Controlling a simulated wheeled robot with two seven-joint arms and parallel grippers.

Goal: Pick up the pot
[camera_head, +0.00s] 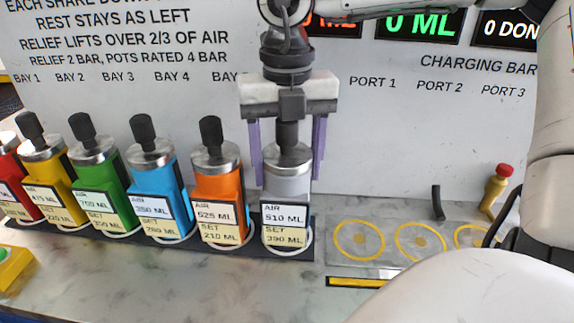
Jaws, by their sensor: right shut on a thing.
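A silver-white pot (287,182) with a metal collar and dark neck stands upright at the right end of the dark rack. Its labels read AIR 510 ML and SET 390 ML. My right gripper (288,172) comes down from above, with one purple finger on each side of the pot's upper part, and is shut on it. The gripper body hides the top of the pot's knob. The pot's base still appears to be in its ring on the rack. My left gripper is not in view.
An orange pot (219,188) stands close to the left, with several other coloured pots beyond it. To the right, a charging plate (390,262) has yellow-ringed ports that look empty. A yellow valve with a red cap (497,188) stands behind it. A lettered wall panel closes off the back.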

